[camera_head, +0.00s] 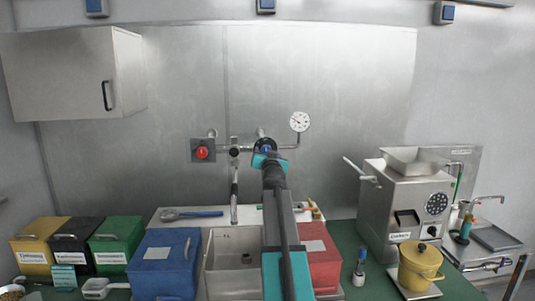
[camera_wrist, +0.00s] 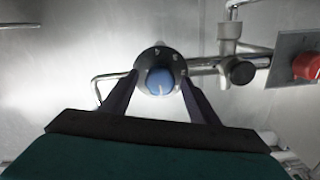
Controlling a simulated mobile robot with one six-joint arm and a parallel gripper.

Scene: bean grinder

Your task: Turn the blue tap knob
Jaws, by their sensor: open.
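The blue tap knob (camera_wrist: 160,82) sits in the middle of a dark round collar with white marks, on the wall pipe. In the head view the knob (camera_head: 266,149) shows only in part behind the end of my arm. My gripper (camera_wrist: 160,88) is open, with one dark finger on each side of the knob in the wrist view. The fingertips reach the collar's left and right edges in the picture; I cannot tell whether they touch it.
A red knob (camera_head: 202,153) on a square plate and a black knob (camera_head: 235,151) are left of the blue knob. A gauge (camera_head: 299,121) stands to its right. Below are a sink (camera_head: 222,262), blue box (camera_head: 165,262), red box (camera_head: 318,262) and steel grinder (camera_head: 405,205).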

